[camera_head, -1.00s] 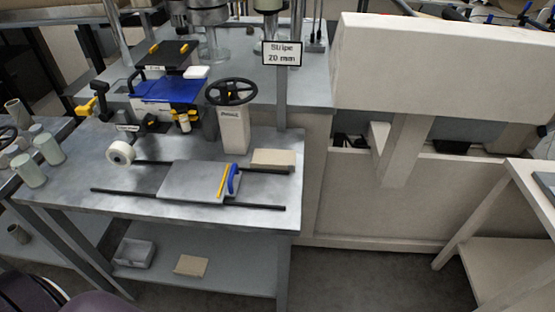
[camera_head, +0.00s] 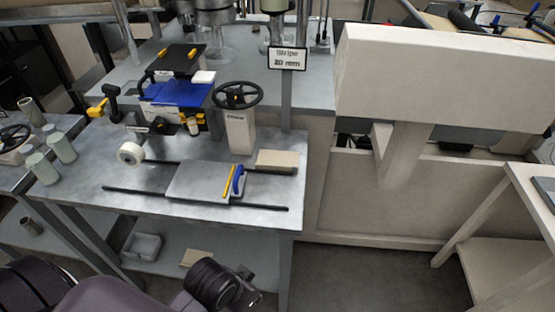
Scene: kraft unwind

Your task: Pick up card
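A white card-like sign with a black border reading "Stripe 20 mm" (camera_head: 287,59) is fixed to a grey upright post at the back of the metal table. A tan flat block (camera_head: 277,161) lies on the table's right side; I cannot tell whether it is a card stack. A smaller tan piece (camera_head: 196,258) lies on the lower shelf, partly hidden by my arm. My dark arm links cross the bottom left, below the tabletop. No fingertips of either gripper show.
The metal table (camera_head: 130,185) holds a grey plate (camera_head: 195,180) with a yellow strip and blue-handled tool, dark rods, a white tape roll (camera_head: 131,153) and a black handwheel (camera_head: 237,95). A grey tray (camera_head: 142,246) sits on the shelf. Floor right of the table is clear.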

